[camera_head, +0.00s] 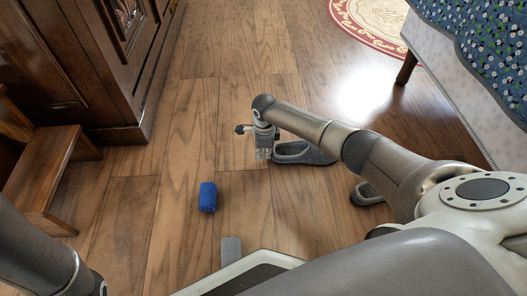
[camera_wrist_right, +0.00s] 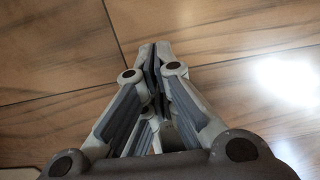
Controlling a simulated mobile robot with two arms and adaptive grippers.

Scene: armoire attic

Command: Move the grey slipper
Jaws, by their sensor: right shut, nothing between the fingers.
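A grey slipper (camera_head: 305,153) lies on the wooden floor in the head view, partly hidden behind my right arm. A second grey slipper (camera_head: 366,194) lies nearer, mostly covered by my right arm. My right gripper (camera_head: 262,153) points down just left of the farther slipper. In the right wrist view its fingers (camera_wrist_right: 155,52) are closed together with bare floor beyond them, and no slipper shows there. My left arm enters at the lower left of the head view, but its gripper is out of frame.
A blue rolled object (camera_head: 208,197) lies on the floor left of my right gripper. A dark wooden armoire (camera_head: 75,70) and a wooden step (camera_head: 40,175) stand at the left. A bed with a blue floral cover (camera_head: 480,45) is at the right, near a round rug (camera_head: 372,22).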

